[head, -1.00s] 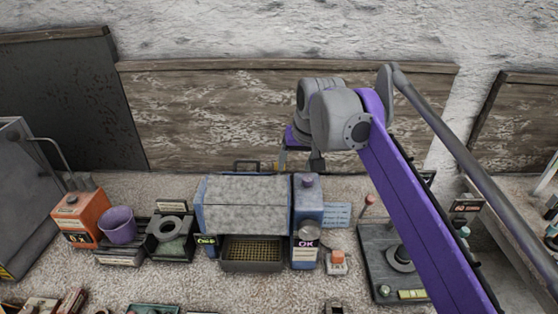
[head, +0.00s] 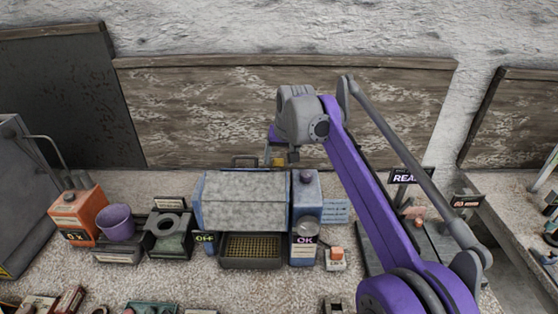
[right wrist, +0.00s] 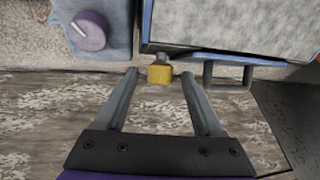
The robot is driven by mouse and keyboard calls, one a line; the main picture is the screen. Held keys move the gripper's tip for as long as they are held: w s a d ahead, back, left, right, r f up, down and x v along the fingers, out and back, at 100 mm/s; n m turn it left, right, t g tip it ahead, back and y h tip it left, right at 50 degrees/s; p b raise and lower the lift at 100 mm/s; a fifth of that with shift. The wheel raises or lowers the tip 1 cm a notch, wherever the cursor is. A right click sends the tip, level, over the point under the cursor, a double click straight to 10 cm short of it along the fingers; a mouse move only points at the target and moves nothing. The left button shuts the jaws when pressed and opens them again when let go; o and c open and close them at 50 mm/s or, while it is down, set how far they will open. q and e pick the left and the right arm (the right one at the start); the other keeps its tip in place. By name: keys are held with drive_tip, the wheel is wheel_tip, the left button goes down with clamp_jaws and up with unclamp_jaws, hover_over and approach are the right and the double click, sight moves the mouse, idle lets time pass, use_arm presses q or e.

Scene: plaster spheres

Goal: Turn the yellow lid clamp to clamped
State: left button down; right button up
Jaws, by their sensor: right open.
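The yellow lid clamp (right wrist: 160,75) is a small yellow block on a short grey stem at the edge of the blue box with the speckled grey lid (right wrist: 230,25). In the head view the clamp (head: 279,161) shows as a small yellow patch behind that lidded box (head: 245,202), partly hidden by my right gripper. My right gripper (right wrist: 160,72) is open, its fingertips on either side of the clamp. Gaps show between the clamp and both fingers in the right wrist view, so it is not gripped. My left gripper is not in view.
A blue canister with a purple knob (right wrist: 90,30) stands beside the box. A dark handle (right wrist: 228,75) projects from the box's edge near my right finger. The wooden backboard (head: 200,115) rises behind the counter. A grate tray (head: 251,251) sits at the box's front.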

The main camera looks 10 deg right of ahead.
drive_tip(key=shift+w+f, duration=0.15)
drive_tip(key=shift+f, duration=0.2)
clamp_jaws()
